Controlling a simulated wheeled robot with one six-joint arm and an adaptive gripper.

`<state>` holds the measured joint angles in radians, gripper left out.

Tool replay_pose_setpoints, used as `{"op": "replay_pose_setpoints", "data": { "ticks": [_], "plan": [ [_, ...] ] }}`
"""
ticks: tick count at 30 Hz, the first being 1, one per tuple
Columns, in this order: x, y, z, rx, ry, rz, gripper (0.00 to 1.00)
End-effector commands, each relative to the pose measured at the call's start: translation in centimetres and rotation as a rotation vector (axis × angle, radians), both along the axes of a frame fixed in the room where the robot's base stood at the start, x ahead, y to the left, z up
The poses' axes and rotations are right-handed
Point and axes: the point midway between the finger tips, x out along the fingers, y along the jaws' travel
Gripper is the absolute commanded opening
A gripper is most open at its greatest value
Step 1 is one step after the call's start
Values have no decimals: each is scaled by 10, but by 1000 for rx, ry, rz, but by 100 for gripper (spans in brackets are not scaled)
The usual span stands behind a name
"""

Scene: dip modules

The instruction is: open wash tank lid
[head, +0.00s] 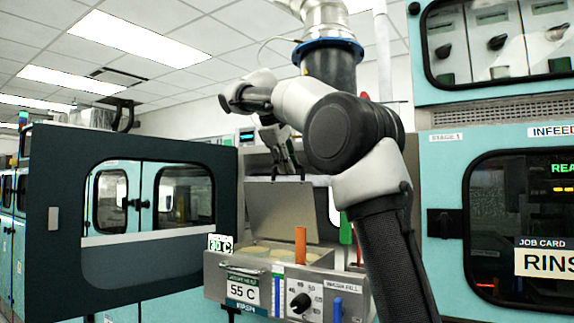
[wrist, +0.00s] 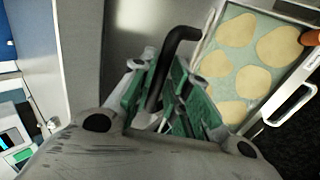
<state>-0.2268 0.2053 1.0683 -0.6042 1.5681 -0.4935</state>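The wash tank (head: 265,290) is a grey metal box with a "55 C" label on its front. Its lid (head: 290,207) is a grey plate, raised steeply at the back of the tank. The opening shows a pale green bath with several yellowish patches (wrist: 238,30). My gripper (head: 282,150) is above the lid's upper edge. In the wrist view its green-padded fingers (wrist: 160,80) stand on both sides of the black bent lid handle (wrist: 181,33) and appear closed on it. The lower part of the handle is hidden between the fingers.
A dark-framed teal door (head: 75,250) with a window stands open at the left. An orange upright piece (head: 300,245) is at the tank's right rim. A teal cabinet (head: 445,190) with a dark window stands at the right.

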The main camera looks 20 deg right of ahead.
Motion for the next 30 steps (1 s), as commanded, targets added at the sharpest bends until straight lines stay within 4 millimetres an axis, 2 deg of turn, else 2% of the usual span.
{"op": "replay_pose_setpoints", "data": {
  "ticks": [10,14,17,24,30],
  "plan": [
    [0,0,0,1,1,-1,34],
    [-3,4,6,1,0,-1,34],
    [-8,12,18,2,-1,0,34],
    [-28,42,63,1,-2,2,34],
    [-36,54,84,-1,-1,0,34]
  ]
}}
